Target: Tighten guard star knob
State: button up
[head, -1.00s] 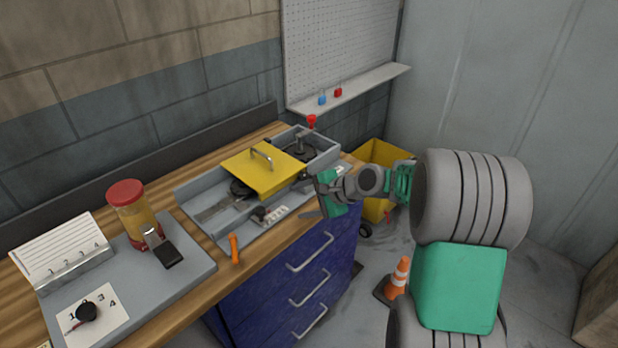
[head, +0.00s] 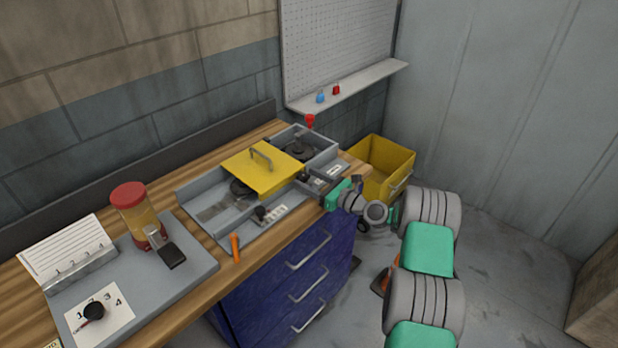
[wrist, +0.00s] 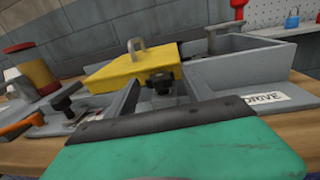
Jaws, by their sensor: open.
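The yellow guard (head: 262,172) with a grey handle sits over the grey runout fixture on the bench; it also shows in the wrist view (wrist: 130,72). A black star knob (wrist: 160,83) shows at the guard's front edge in the wrist view. In the head view it is too small and close to my gripper to make out well. My gripper (head: 314,180) is open at the fixture's front right.
Another black knob (head: 260,213) and an orange handle (head: 235,248) are at the fixture's front. A red-topped part (head: 310,122) rises behind. A jar (head: 137,215) stands on the grey plate at left. A yellow bin (head: 383,167) stands beyond the bench's right end.

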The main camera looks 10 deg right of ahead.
grip_shut()
dwell(0.7)
